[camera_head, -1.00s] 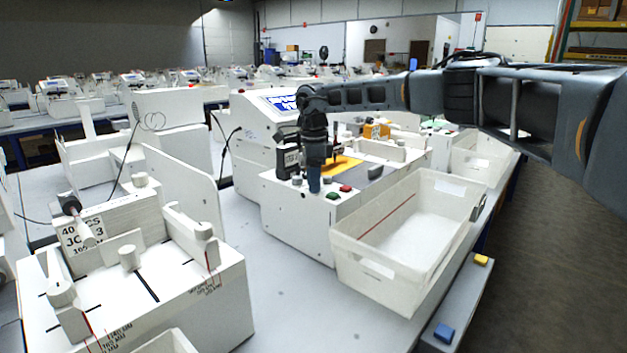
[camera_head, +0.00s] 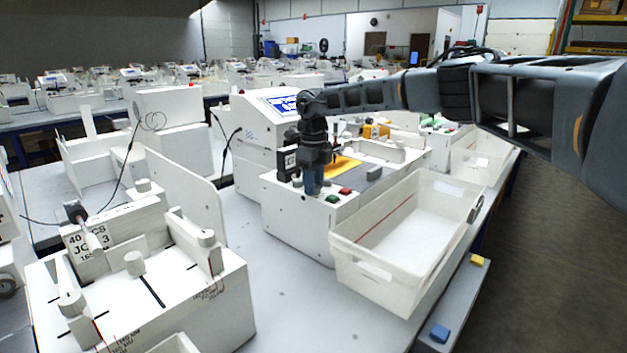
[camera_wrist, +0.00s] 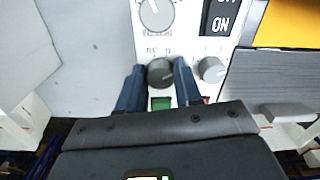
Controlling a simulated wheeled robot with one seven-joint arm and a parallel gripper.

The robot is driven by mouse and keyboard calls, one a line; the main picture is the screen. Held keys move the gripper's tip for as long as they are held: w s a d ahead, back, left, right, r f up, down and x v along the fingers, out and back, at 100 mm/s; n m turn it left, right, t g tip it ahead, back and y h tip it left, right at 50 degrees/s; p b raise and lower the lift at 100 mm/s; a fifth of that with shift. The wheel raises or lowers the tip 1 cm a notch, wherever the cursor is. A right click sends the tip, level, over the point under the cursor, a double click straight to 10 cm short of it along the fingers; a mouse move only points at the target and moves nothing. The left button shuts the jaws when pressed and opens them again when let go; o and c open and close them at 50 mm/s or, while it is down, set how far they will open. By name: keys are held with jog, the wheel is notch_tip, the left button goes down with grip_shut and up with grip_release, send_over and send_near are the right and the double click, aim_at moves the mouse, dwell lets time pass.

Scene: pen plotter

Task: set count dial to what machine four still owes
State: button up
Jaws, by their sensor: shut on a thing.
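My gripper (camera_wrist: 159,66) is shut on a dark round knob (camera_wrist: 160,73) on a white control panel (camera_wrist: 190,48), one finger on each side. Its printed label is too blurred to read. A lighter grey knob (camera_wrist: 211,69) sits just right of it, and a bigger dial (camera_wrist: 156,12) with a pointer line is above. In the head view my gripper (camera_head: 312,185) reaches down onto the front-left of a white machine (camera_head: 290,218), hiding the knob. That machine has a tilted blue-and-white screen (camera_head: 283,104), its text unreadable here.
A green button (camera_wrist: 161,103) lies just below the held knob; an ON/OFF switch (camera_wrist: 221,20) is up right. A white bin (camera_head: 395,262) stands right of the machine. A card (camera_head: 85,242) reading partly "40" and "3" stands on the left machine. Bench surface between is clear.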

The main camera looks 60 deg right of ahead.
jog(key=shift+m, duration=0.5)
jog(key=o, duration=1)
jog(key=shift+o, duration=0.2)
jog(key=shift+r, duration=0.1)
jog(key=shift+r+b, duration=0.4)
jog(key=shift+r, duration=3.4)
